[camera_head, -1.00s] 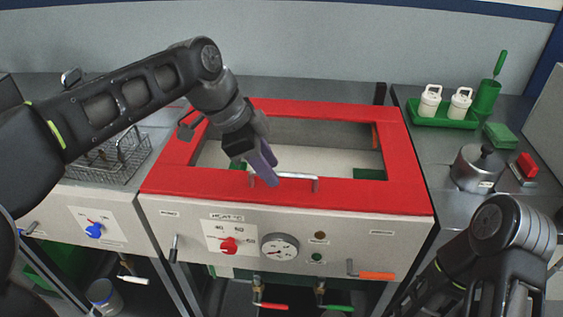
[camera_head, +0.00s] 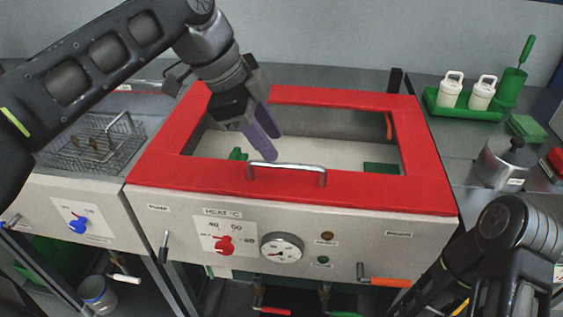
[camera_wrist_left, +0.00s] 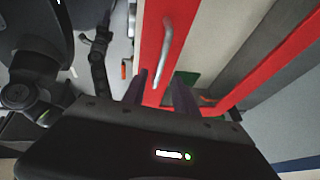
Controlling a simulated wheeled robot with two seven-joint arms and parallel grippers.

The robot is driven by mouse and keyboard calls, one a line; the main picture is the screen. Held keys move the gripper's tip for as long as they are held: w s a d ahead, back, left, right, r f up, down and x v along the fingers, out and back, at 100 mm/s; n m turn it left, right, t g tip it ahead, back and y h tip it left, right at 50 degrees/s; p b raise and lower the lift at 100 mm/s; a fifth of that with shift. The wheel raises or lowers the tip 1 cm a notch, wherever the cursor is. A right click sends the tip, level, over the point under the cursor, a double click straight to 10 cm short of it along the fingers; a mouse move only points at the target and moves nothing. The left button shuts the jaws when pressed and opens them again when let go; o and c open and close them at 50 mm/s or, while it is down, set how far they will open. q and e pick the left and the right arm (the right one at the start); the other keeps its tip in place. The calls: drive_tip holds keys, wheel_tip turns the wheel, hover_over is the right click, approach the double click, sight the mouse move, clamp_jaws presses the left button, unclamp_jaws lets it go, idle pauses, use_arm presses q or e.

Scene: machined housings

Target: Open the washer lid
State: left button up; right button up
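The washer lid (camera_head: 411,192) is a red frame around a clear window, lying flat and closed on the washer. Its metal bar handle (camera_head: 287,168) stands on the front edge and also shows in the left wrist view (camera_wrist_left: 169,52). My left gripper (camera_head: 268,143) is above the window, just behind and left of the handle. In the left wrist view its two purple fingers (camera_wrist_left: 163,88) are apart with nothing between them, and the handle lies beyond their tips. My right arm shows at the lower right; its gripper fingers are not visible.
The front panel has a red heat knob (camera_head: 224,245), a gauge (camera_head: 282,248) and an orange-handled lever (camera_head: 385,282). A wire basket (camera_head: 92,145) sits at left. A green tray (camera_head: 468,112) with white bottles and a metal pot (camera_head: 505,163) stand on the right counter.

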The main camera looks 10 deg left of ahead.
sight(286, 164)
use_arm(q)
drive_tip(key=x, duration=0.5)
drive_tip(key=shift+d+f+b, duration=0.1)
drive_tip(key=shift+f+b, duration=0.25)
drive_tip(key=shift+c, duration=0.5)
clamp_jaws()
idle(0.6)
